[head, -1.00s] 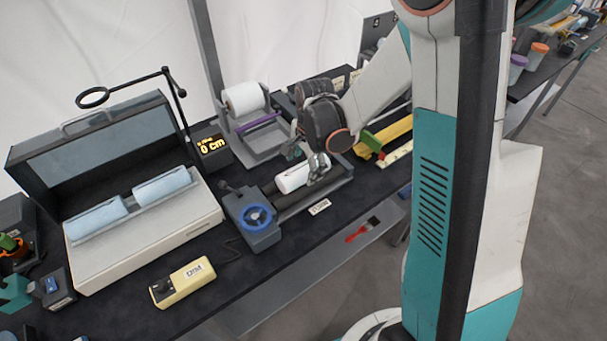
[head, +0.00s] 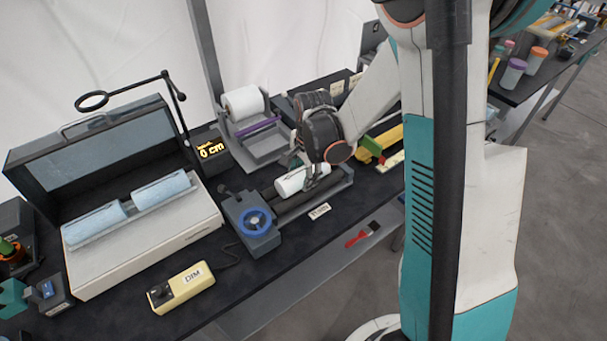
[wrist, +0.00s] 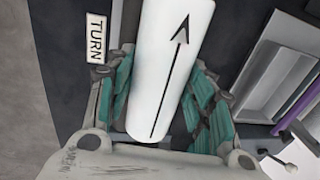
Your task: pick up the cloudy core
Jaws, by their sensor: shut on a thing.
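The cloudy core, a white cylinder with a black arrow along its side, fills the middle of the wrist view (wrist: 172,50). In the head view the core (head: 297,182) is over the dark roller bed of the crank device (head: 262,238). My gripper (wrist: 158,85) is shut on the core, with a teal-padded finger along each side. In the head view my gripper (head: 315,178) partly covers the core's right end. I cannot tell whether the core still touches the bed.
A tray with a white roll (head: 243,102) stands behind the device. An open case with two pale blue rolls (head: 160,190) is at left, beside a magnifier arm (head: 135,87). A yellow DIM box (head: 182,286) lies in front. Yellow and green parts (head: 375,147) lie at right.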

